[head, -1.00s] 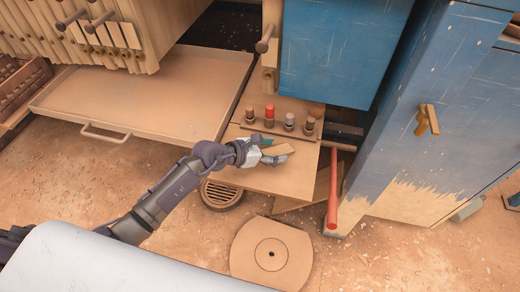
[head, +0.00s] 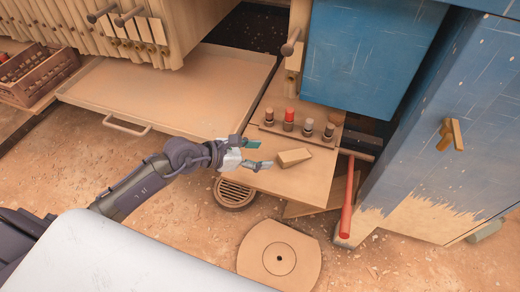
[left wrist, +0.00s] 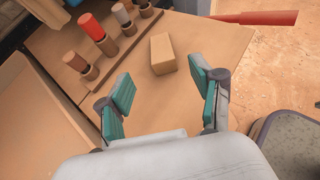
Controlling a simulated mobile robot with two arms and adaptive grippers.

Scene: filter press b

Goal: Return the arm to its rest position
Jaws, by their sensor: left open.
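My left gripper (head: 256,155) is open and empty, its teal-padded fingers spread at the left edge of a wooden shelf board (head: 305,180). In the left wrist view its two fingers (left wrist: 165,100) stand apart with nothing between them. A small tan wooden block (head: 294,157) lies on the board just to the right of the fingertips, apart from them. The block also shows in the left wrist view (left wrist: 162,54), beyond the fingers. My right gripper is in neither view.
A rack with several capped pegs (head: 308,127), one red-topped, stands behind the block. A red-handled hammer (head: 349,200) leans at the right by the blue cabinet (head: 425,140). A wide tray (head: 170,90) lies at left. A round disc (head: 279,256) and drain grate (head: 234,194) are on the floor.

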